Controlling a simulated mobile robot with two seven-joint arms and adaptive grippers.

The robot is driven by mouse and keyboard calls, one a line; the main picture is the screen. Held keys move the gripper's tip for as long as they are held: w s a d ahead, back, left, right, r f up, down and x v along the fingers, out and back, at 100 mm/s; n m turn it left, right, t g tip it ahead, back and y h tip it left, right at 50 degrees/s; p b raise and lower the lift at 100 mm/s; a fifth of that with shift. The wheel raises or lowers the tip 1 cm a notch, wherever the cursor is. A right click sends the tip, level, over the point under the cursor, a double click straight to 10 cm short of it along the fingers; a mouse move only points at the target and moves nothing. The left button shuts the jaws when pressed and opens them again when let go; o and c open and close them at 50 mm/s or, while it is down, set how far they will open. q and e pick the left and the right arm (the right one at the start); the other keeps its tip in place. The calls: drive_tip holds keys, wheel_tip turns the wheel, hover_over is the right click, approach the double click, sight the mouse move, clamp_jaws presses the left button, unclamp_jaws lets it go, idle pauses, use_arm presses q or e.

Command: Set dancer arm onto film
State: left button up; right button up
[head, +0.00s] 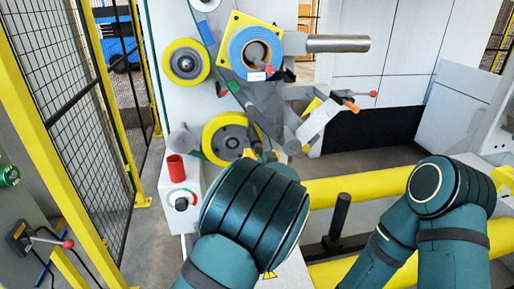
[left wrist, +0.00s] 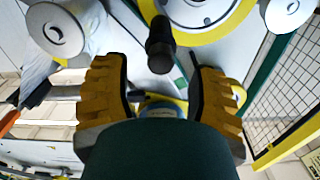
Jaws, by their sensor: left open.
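My left gripper (left wrist: 162,70) is open in the left wrist view, its two yellow-padded fingers spread apart. A black round-ended handle (left wrist: 160,45) shows between and beyond the fingertips; neither finger visibly touches it. I cannot tell for sure whether it belongs to the dancer arm. In the head view my left wrist hides most of that gripper and the handle, just below the lower yellow-rimmed wheel (head: 222,139). A dark grey sheet, likely the film (head: 265,103), hangs below the blue-ringed roll (head: 238,48). My right arm shows at right, but its gripper does not.
A red cup-like part (head: 176,167) stands on a white control box (head: 182,202) left of my left wrist. An orange-tipped lever (head: 345,101) juts out at right. Yellow rails (head: 360,187) run behind my arms. A mesh fence (head: 85,90) stands at left.

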sight(257, 146)
use_arm(q)
drive_tip(key=shift+w+a, duration=0.2)
drive_tip(key=shift+w, duration=0.7)
drive_tip(key=shift+w+a, duration=0.2)
drive_tip(key=shift+w, duration=0.7)
drive_tip(key=shift+w+a, duration=0.2)
drive_tip(key=shift+w, duration=0.7)
clamp_jaws()
